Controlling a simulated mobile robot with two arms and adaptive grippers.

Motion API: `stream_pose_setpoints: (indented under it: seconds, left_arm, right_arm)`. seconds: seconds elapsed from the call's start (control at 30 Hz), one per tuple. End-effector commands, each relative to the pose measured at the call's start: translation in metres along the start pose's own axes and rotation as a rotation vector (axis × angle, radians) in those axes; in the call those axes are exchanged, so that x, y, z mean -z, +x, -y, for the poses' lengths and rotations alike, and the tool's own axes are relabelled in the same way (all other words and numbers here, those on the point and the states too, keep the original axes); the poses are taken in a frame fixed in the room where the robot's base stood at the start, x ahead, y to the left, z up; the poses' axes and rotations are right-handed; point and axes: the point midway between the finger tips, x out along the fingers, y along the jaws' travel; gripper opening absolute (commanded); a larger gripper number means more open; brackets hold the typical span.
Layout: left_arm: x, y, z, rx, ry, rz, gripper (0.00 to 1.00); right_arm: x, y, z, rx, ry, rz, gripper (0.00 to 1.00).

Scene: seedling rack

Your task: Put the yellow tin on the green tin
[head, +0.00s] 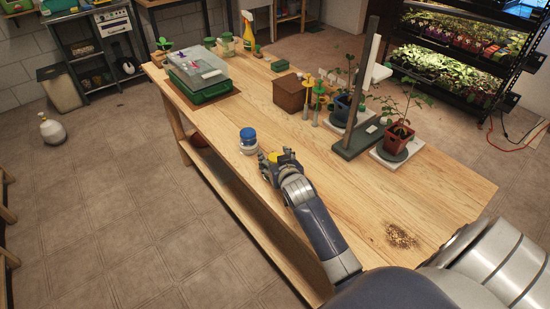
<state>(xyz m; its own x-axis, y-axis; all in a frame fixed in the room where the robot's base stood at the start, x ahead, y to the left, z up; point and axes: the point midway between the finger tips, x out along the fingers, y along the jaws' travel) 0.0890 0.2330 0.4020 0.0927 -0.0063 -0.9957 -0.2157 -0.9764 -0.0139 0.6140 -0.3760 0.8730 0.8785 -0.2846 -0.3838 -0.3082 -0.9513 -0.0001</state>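My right gripper (270,164) is low over the front edge of the wooden table, with its arm coming in from the lower right. A small yellow patch (285,155) shows at the gripper's far side. It may be the yellow tin, but the gripper hides most of it and I cannot tell whether the fingers hold it. A white, blue-topped container (248,141) stands upright just left of the gripper. My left gripper is not in view.
On the table (440,190) are a green tray with a clear lid (198,73), a brown box (290,93), a dark upright stand (358,120) and a potted plant (398,136). Soil (401,236) is spilled at the near right. The middle right of the tabletop is clear.

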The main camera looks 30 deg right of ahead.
Motion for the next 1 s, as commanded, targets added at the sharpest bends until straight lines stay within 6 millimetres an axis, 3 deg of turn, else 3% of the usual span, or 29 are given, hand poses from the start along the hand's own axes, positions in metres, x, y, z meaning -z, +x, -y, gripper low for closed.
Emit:
stream_pose_setpoints:
  seconds: [0.37, 1.0]
  left_arm:
    - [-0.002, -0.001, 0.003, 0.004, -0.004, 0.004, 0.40]
    - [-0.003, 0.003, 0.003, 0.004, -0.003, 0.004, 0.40]
  right_arm:
    - [0.003, -0.010, 0.000, 0.001, 0.000, 0.000, 0.56]
    - [0.003, -0.110, 0.000, 0.000, 0.000, 0.000, 0.56]
